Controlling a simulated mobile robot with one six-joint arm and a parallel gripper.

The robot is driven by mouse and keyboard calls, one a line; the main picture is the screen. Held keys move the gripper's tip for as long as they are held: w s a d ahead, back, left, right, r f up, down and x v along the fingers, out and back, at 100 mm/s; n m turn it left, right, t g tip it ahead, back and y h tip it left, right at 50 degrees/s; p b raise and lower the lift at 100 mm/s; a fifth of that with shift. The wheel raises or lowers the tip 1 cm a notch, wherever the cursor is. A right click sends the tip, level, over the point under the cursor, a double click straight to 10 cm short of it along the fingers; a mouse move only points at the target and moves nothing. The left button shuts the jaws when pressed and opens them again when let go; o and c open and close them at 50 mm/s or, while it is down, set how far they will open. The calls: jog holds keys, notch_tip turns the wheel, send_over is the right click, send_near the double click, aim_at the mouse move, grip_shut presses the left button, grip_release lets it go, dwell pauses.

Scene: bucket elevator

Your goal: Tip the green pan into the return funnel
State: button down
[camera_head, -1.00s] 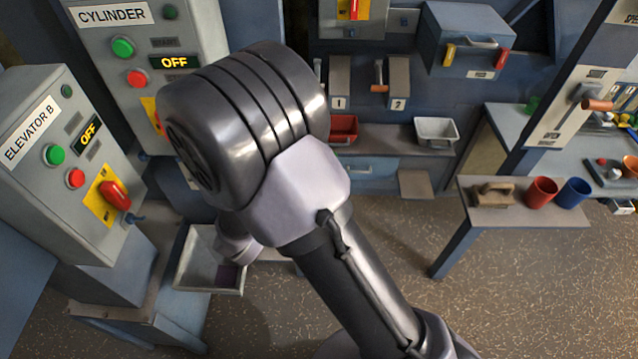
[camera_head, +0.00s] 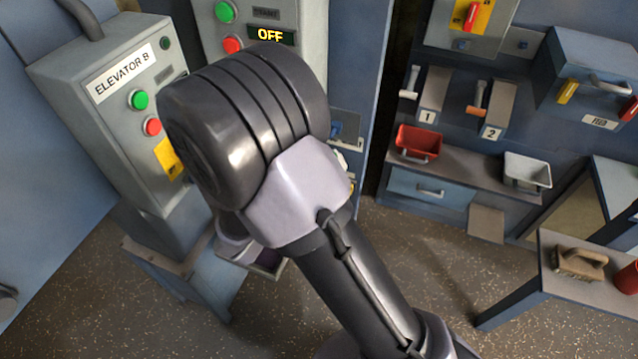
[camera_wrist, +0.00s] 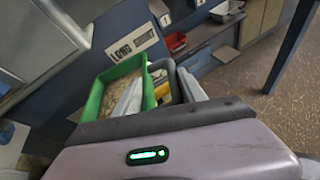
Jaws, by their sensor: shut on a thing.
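The green pan (camera_wrist: 95,104) shows in the wrist view, just beyond my gripper, with pale grainy material inside it. My gripper (camera_wrist: 160,92) is shut at the pan's near right side; the exact grip point is hard to make out. In the head view my own arm covers the gripper and the pan. I cannot pick out the return funnel for certain in either view.
The ELEVATOR B box (camera_head: 120,95) stands at the left, with a panel reading OFF beside it. A red tray (camera_head: 417,142) and a white tray (camera_head: 527,171) sit on a blue bench. A table (camera_head: 560,283) stands at the right. Open floor lies between.

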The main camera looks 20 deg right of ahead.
jog(key=s+a+f+n+t+y+b, duration=0.1)
jog(key=s+a+f+b, duration=0.1)
jog(key=a+f+b, duration=0.35)
jog(key=s+a+f+n+t+y+b, duration=0.1)
jog(key=s+a+f+y+b, duration=0.1)
jog(key=a+f, duration=0.65)
jog(key=s+a+f+n+t+y+b, duration=0.1)
jog(key=s+a+f+b, duration=0.25)
jog(key=f, duration=0.55)
jog(key=w+d+r+g+y+p, duration=0.1)
jog(key=w+r+g+y+p, duration=0.3)
jog(key=p, duration=0.5)
jog(key=shift+d+r+g, duration=0.2)
jog(key=shift+d+g, duration=0.15)
jog(key=shift+g, duration=0.55)
jog(key=shift+w+p, duration=0.15)
jog(key=shift+p, duration=0.2)
jog(key=g+p, duration=0.1)
jog(key=p, duration=0.1)
jog(key=w+d+g+y+p, duration=0.1)
jog(key=p, duration=0.1)
jog(key=shift+w+r+y+p, duration=0.1)
jog(key=shift+y+p, duration=0.2)
jog(key=shift+w+d+g+p, duration=0.15)
jog(key=shift+g+p, duration=0.25)
jog(key=shift+p, duration=0.45)
